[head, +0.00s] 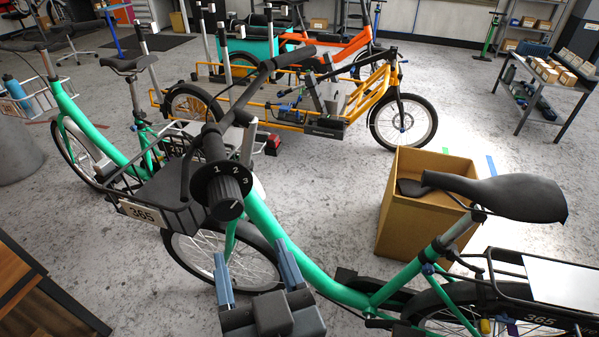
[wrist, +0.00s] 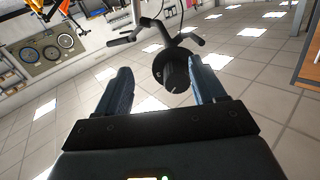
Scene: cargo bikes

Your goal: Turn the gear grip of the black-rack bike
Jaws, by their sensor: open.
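The near green bike (head: 325,288) has a black rear rack (head: 505,288) and a plate reading 365. Its gear grip (head: 224,188) is a black ribbed knob on a round collar marked 1, 2, 3, at the handlebar's near end. A white line shows low on the knob's end. My gripper (head: 252,252) is open and empty, below the grip in the head view. In the wrist view my gripper (wrist: 160,67) has its blue fingers either side of the grip (wrist: 174,72), which appears beyond the tips, nearer the right finger. I see no contact.
A black front basket (head: 160,205) sits close left of the grip. A cardboard box (head: 425,215) stands behind the frame. Another green bike (head: 95,140) is at left, an orange cargo bike (head: 300,108) behind. A wooden bench (head: 35,290) fills the lower left corner.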

